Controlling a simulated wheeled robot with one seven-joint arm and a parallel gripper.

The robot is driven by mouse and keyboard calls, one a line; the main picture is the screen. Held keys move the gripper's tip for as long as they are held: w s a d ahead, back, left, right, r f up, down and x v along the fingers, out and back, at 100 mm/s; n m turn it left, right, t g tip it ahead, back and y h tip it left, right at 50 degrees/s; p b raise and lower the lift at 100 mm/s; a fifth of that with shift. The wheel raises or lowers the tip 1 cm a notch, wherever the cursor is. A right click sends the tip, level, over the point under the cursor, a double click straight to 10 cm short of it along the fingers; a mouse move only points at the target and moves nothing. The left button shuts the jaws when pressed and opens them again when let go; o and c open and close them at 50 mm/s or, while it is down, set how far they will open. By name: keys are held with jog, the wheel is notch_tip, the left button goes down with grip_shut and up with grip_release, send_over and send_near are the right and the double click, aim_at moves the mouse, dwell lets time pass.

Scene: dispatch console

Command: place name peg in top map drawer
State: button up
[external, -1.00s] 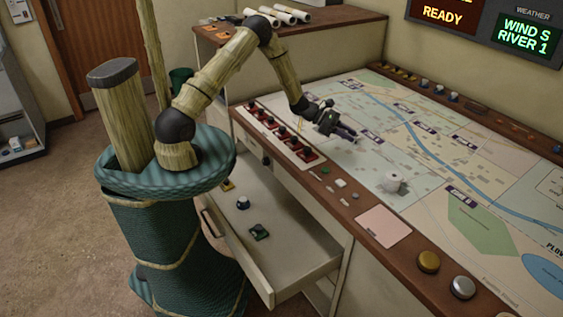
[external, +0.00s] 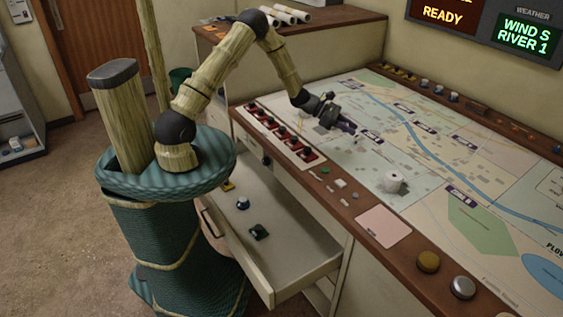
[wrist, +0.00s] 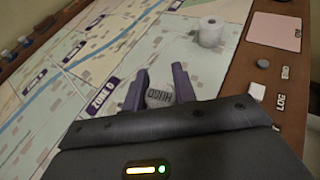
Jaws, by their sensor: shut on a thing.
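My gripper (wrist: 160,86) is shut on the name peg (wrist: 159,98), a small grey piece with dark lettering that seems to read HUGO. The peg sits between the two purple fingers in the wrist view. In the external view my gripper (external: 350,128) is over the map table's near left part, and the peg is too small to make out clearly. The top map drawer (external: 285,272) is pulled open below the console's front edge, left of and lower than my gripper.
A strip of red switches (external: 283,138) lines the wooden edge above the drawer. A pink pad (external: 383,226) lies farther right. Open air lies above the drawer.

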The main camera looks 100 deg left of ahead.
jog(key=w+d+f+m+h, duration=0.1)
jog(key=d, duration=0.4)
jog(key=w+d+f+m+h, duration=0.1)
jog(key=d, duration=0.5)
jog(key=w+d+f+m+g+h, duration=0.1)
jog(key=d, duration=0.5)
jog(key=shift+w+d+f+h, duration=0.15)
jog(key=shift+w+f+h, duration=0.05)
jog(key=shift+w+h, duration=0.15)
jog(key=d+m+h, duration=0.1)
jog(key=d, duration=0.3)
jog(key=s+d+m+g+h, duration=0.1)
jog(key=d, duration=0.4)
jog(key=d+m+h, duration=0.1)
jog(key=d, duration=0.4)
jog(key=shift+s+d+g+b, duration=0.2)
jog(key=shift+g+b, duration=0.1)
jog(key=shift+b, duration=0.1)
jog(key=s+d+f, duration=0.1)
jog(key=d, duration=0.2)
jog(key=n+t+y+p, duration=0.2)
jog(key=n+y, duration=0.2)
send_over(295, 266)
notch_tip(295, 266, down, 22)
jog(key=f, duration=0.1)
jog(key=shift+d+r, duration=0.1)
jog(key=shift+r, duration=0.15)
notch_tip(295, 266, down, 6)
jog(key=shift+r, duration=0.1)
